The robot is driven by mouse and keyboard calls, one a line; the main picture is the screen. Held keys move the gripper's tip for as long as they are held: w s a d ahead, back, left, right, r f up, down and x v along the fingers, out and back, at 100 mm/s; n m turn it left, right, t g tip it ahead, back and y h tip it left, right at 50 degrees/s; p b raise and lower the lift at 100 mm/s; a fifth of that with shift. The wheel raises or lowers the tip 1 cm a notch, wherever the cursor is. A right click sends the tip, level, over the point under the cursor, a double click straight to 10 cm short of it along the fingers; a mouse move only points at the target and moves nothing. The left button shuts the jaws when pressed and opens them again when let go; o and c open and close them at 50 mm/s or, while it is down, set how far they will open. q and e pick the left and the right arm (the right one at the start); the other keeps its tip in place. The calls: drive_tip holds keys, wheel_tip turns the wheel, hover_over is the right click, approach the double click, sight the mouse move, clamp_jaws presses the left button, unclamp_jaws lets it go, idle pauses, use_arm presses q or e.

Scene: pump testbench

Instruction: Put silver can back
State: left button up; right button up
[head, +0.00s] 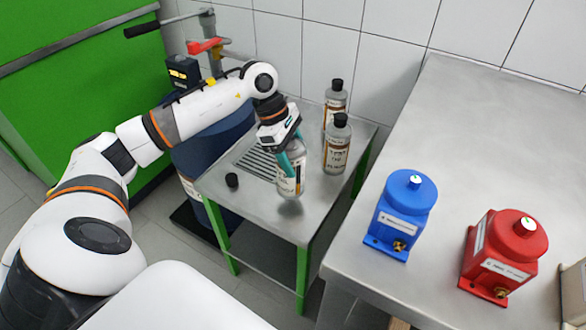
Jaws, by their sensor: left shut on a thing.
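My left gripper (291,156) is shut on a silver can (290,184) with a printed label. The gripper's fingers cover the can's top, so I cannot see its opening. The can is upright at the small steel table, near the slotted grate (259,163); I cannot tell whether its base touches the tabletop. Two similar silver cans with black caps stand to the right of it, a near one (337,147) and a far one (334,100). A loose black cap (232,181) lies on the small table to the left. My right gripper is not in view.
The small table (262,213) has green legs. A dark blue drum (199,153) stands behind it at left, below a tap with a red handle (206,46). A blue pump (401,215) and a red pump (503,252) stand on the larger steel bench (478,140), whose back part is clear.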

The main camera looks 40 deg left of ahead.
use_arm(q)
wheel_tip(320, 180, down, 4)
drive_tip(key=shift+r, duration=0.1)
drive_tip(key=shift+f, duration=0.25)
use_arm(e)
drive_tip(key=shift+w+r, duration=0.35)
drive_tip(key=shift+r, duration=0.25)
use_arm(q)
drive_tip(key=o, duration=1.3)
drive_tip(key=shift+c, duration=0.2)
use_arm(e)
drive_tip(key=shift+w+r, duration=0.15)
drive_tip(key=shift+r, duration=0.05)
use_arm(q)
drive_tip(key=shift+r, duration=0.1)
